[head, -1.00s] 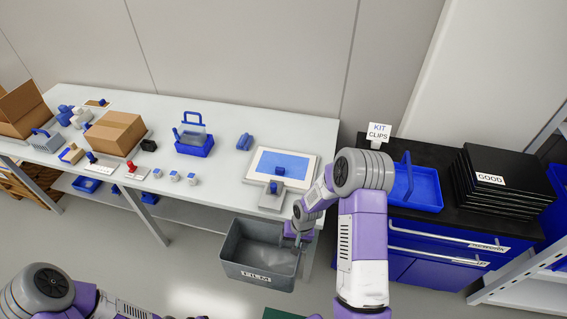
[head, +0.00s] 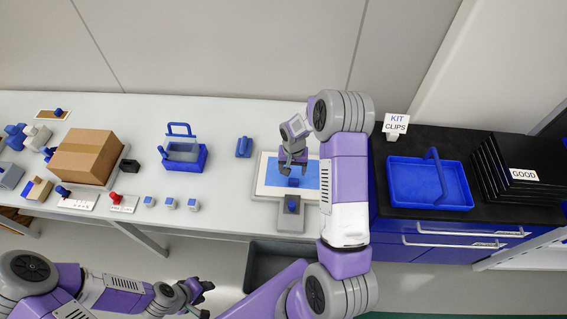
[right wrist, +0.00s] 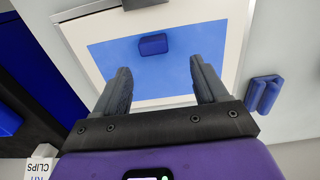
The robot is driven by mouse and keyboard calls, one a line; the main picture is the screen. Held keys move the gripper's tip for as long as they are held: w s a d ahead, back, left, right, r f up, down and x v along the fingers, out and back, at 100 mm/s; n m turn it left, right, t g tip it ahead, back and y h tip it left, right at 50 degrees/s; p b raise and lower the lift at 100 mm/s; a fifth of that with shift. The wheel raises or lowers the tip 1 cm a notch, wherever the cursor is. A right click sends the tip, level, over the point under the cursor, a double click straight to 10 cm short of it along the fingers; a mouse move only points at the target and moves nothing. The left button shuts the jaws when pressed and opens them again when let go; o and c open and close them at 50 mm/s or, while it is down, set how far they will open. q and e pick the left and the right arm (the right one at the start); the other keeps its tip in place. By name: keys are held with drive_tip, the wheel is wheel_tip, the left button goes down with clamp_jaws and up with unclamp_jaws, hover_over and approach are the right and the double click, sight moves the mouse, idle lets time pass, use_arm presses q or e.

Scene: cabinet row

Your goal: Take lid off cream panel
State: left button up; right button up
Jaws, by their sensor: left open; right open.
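The cream panel (head: 264,187) lies flat on the white table, with a blue sheet-like area (head: 308,176) inside its frame. A small blue block (head: 293,182) stands on the blue area, and it also shows in the right wrist view (right wrist: 153,44). My right gripper (head: 292,166) is open above the panel. In the right wrist view its fingers (right wrist: 160,68) are apart with nothing between them, and the block lies just beyond their tips. My left gripper (head: 197,289) is open and empty, low in front of the table.
A grey bin (head: 262,268) stands below. A blue clip (head: 244,147) and blue carrier (head: 186,158) lie left. A blue tray (head: 400,190) is on the black counter at right.

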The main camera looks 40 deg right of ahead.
sight(294, 179)
drive_tip(key=shift+s+f, duration=0.8)
drive_tip(key=f, duration=0.5)
drive_tip(key=shift+w+d, duration=0.1)
drive_tip(key=shift+w, duration=0.25)
drive_tip(key=c, duration=1)
